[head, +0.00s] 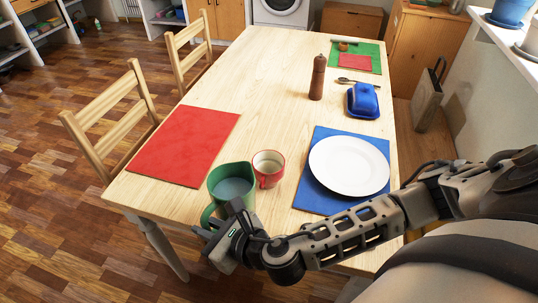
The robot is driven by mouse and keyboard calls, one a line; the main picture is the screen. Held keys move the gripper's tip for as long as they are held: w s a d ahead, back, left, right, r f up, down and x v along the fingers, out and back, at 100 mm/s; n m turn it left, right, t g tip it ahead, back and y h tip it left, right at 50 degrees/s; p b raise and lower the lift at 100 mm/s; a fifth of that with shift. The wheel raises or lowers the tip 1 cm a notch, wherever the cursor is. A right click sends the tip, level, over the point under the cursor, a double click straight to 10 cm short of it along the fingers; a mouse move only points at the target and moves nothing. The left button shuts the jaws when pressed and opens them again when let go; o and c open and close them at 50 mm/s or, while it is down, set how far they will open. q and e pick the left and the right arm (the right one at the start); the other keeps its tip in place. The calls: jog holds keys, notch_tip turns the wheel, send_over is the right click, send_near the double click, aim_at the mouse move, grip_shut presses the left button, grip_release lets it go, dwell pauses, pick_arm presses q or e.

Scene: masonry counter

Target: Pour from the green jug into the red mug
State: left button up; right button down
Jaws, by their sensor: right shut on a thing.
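The green jug (233,204) is near the table's front edge, seen from above, with a grey-blue surface showing inside it. It looks about upright. I cannot tell whether its base touches the table, as my gripper hides its lower part. My right gripper (212,228) is shut on the jug at its handle, on the near left side. The red mug (267,180), pale inside, stands on the table just to the right of the jug, close to its rim. My left gripper is not in view.
A blue mat (308,195) with a white plate (349,166) lies right of the mug. A red mat (183,145) lies to the left. A pepper mill (317,78) and a blue butter dish (363,101) stand farther back. The table's middle is clear. Chairs (118,118) line the left side.

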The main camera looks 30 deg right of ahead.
jog(key=shift+s+d+f+n+y, duration=0.3)
jog(key=shift+d+f+y, duration=0.1)
jog(key=shift+f, duration=0.1)
jog(key=shift+w+r, duration=0.1)
jog(key=shift+r, duration=0.05)
notch_tip(320, 180, up, 8)
jog(key=w+d+m+g+y, duration=0.1)
jog(key=d+m+y, duration=0.1)
jog(key=m, duration=0.1)
jog(key=shift+d+m, duration=0.3)
jog(key=shift+d, duration=0.1)
jog(key=shift+w+d+r+m+y, duration=0.35)
jog(key=shift+d+r, duration=0.15)
jog(key=shift+r, duration=0.2)
jog(key=shift+w+d+r+m+y, duration=0.25)
jog(key=shift+d+r+m, duration=0.1)
jog(key=shift+d+r, duration=0.25)
dwell(0.6)
jog(key=shift+w+d+r+m+y, duration=0.2)
jog(key=shift+d+r+m+y, duration=0.1)
jog(key=shift+r+m+y, duration=0.15)
dwell(3.9)
